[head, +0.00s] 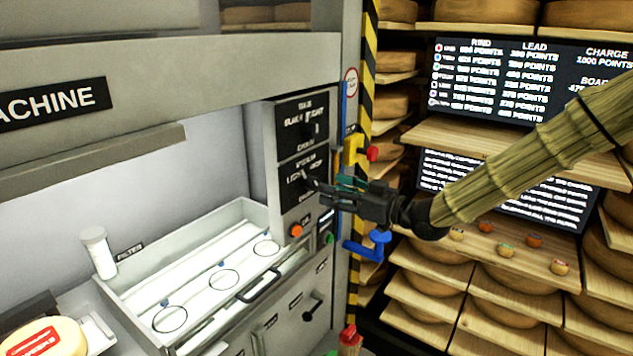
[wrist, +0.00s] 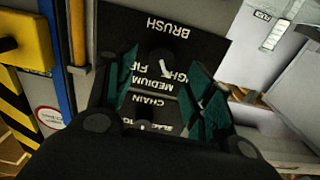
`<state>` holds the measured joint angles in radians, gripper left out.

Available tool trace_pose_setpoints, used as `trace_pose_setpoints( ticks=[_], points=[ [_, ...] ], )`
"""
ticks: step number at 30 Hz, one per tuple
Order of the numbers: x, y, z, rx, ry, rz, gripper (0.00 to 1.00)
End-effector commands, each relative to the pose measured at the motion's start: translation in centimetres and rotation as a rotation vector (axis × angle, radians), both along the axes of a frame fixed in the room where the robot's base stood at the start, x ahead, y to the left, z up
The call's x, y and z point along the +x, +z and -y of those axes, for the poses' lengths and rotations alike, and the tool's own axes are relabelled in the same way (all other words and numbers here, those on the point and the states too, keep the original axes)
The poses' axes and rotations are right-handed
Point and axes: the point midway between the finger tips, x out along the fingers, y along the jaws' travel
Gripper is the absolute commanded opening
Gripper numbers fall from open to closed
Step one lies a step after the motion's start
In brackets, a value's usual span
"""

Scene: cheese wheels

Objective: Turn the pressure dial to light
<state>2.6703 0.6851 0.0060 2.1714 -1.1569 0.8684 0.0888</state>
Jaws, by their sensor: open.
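The pressure dial (wrist: 160,63) is a dark knob with a white pointer mark on the lower black panel (head: 295,172), with light, medium and firm lettering. In the wrist view the panel appears upside down, with "BRUSH" above the knob. The pointer slants down and right, near the medium and light lettering; I cannot tell its exact setting. My gripper (head: 325,185) is close in front of this panel. In the wrist view its open green fingers (wrist: 163,88) stand on either side of the knob, with nothing held. I cannot tell whether they touch it.
An upper panel (head: 290,110) carries the chain dial (head: 308,130). An orange button (head: 296,231), a yellow block with a red knob (head: 356,150) and a blue handle (head: 370,246) are near my gripper. A white tray (head: 190,245) lies to the left; cheese shelves stand right.

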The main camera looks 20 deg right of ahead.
Motion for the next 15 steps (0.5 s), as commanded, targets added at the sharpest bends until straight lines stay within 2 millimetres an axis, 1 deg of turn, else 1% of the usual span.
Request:
trace_pose_setpoints(
  ticks=[6,15],
  points=[
    [2.1,0.1,-1.6,0.000,0.000,-0.002,0.53],
    [4.2,0.0,-3.3,0.000,-0.001,-0.001,0.53]
  ],
)
